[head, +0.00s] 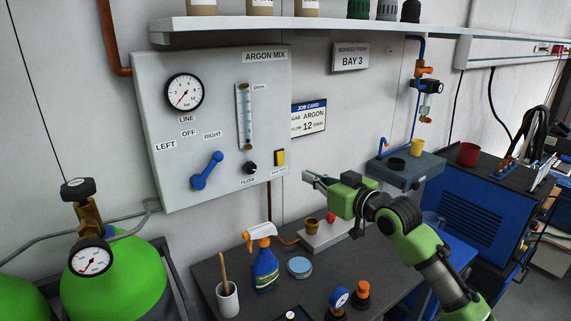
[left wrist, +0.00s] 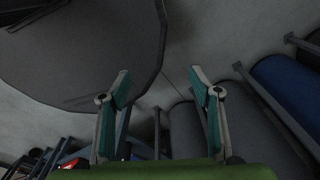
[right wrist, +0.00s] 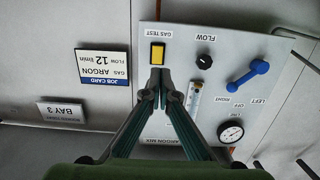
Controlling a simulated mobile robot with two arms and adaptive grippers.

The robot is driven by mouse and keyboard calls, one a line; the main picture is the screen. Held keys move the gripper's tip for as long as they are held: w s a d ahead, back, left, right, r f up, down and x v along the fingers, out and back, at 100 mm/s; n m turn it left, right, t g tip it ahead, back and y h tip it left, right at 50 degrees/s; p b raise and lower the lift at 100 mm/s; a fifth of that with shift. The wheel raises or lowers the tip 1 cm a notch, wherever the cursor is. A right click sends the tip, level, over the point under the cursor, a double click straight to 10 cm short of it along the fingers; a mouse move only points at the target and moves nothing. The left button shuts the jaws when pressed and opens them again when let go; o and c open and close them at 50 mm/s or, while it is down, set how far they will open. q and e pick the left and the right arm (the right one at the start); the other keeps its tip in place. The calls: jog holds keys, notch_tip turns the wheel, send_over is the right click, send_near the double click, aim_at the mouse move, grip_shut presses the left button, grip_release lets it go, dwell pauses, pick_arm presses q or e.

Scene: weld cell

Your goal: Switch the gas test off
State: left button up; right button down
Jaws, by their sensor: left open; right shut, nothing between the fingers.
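The yellow gas test switch (head: 280,157), in a dark frame, sits at the lower right of the grey argon panel (head: 225,90). It also shows in the right wrist view (right wrist: 157,53), upside down there; I cannot tell its position. My right gripper (head: 307,177) is shut and empty, its tips just right of and below the switch in the head view. In the right wrist view the closed fingertips (right wrist: 160,73) appear just below the switch; contact cannot be told. My left gripper (left wrist: 159,78) is open and empty over the floor, outside the head view.
The black flow knob (head: 251,168), blue lever (head: 207,170) and line gauge (head: 184,92) share the panel. A spray bottle (head: 264,262) and a brush cup (head: 228,299) stand on the bench below. A green cylinder (head: 120,275) stands at left.

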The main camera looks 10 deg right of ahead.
aim_at(280, 163)
jog(key=p+x, duration=0.3)
jog(key=x, duration=0.6)
jog(key=shift+w+a+r, duration=0.1)
jog(key=shift+w+a, duration=0.05)
jog(key=shift+w, duration=0.25)
jog(key=shift+x, duration=0.8)
pick_arm(q)
jog(key=r, duration=0.3)
jog(key=shift+w+a+r, duration=0.25)
jog(key=shift+w+r, duration=0.05)
jog(key=shift+r, duration=0.1)
jog(key=shift+f, duration=0.1)
